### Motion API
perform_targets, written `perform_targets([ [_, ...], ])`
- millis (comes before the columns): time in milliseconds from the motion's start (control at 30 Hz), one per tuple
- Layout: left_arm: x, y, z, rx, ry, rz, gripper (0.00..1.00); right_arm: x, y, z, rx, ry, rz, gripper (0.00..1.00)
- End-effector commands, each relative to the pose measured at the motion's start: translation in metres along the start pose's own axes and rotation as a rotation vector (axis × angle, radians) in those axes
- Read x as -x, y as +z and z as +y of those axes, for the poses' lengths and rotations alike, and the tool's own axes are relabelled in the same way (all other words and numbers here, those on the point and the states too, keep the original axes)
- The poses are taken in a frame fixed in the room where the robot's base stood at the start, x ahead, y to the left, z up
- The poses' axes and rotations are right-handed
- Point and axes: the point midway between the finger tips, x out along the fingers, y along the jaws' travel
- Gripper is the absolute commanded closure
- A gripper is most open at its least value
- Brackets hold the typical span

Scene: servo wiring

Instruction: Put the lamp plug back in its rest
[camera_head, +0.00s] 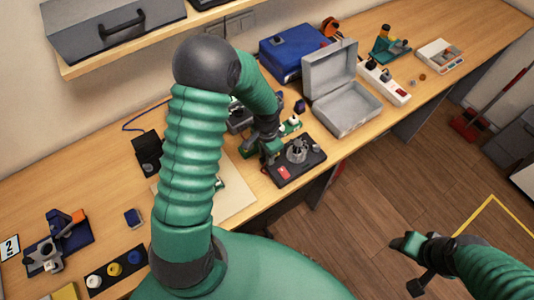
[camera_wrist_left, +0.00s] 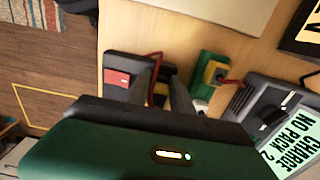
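I cannot clearly identify the lamp plug or its rest. My left gripper (camera_head: 268,150) is low at the left end of a black board (camera_head: 312,164) with a red switch and a round metal part. In the left wrist view, the two dark fingers of my left gripper (camera_wrist_left: 164,72) stand apart. A small yellow part (camera_wrist_left: 160,92) and a red wire (camera_wrist_left: 155,57) show in the gap, and no grip on them is visible. A green block with a yellow piece (camera_wrist_left: 211,74) lies right of the fingers. My right gripper (camera_head: 405,243) hangs over the floor, its fingers unclear.
A dark charger (camera_wrist_left: 268,110) with a green label is close to the right of the fingers. An open grey case (camera_head: 345,95) and a blue box (camera_head: 290,52) stand behind the black board. A pale mat (camera_head: 235,195) lies partly behind my left arm.

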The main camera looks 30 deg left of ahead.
Motion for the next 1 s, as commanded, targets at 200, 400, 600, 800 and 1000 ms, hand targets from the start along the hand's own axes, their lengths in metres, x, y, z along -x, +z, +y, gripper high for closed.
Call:
perform_targets([
  [200, 0.000, 0.000, 0.000, 0.000, 0.000, 0.000, 0.48, 0.000, 0.000, 0.000, 0.000, 0.000, 0.000, 0.40],
  [400, 0.000, 0.000, 0.000, 0.000, 0.000, 0.001, 0.48, 0.000, 0.000, 0.000, 0.000, 0.000, 0.000, 0.40],
  [600, 0.013, -0.001, -0.001, 0.000, -0.002, 0.004, 0.48, -0.001, 0.000, 0.000, 0.000, 0.000, 0.000, 0.40],
  [800, 0.065, -0.002, -0.002, 0.001, -0.005, 0.007, 0.48, -0.005, 0.001, 0.000, 0.000, 0.000, 0.000, 0.40],
  [1000, 0.123, -0.002, -0.002, 0.001, -0.004, 0.006, 0.48, -0.009, 0.002, 0.000, 0.000, 0.000, 0.000, 0.40],
])
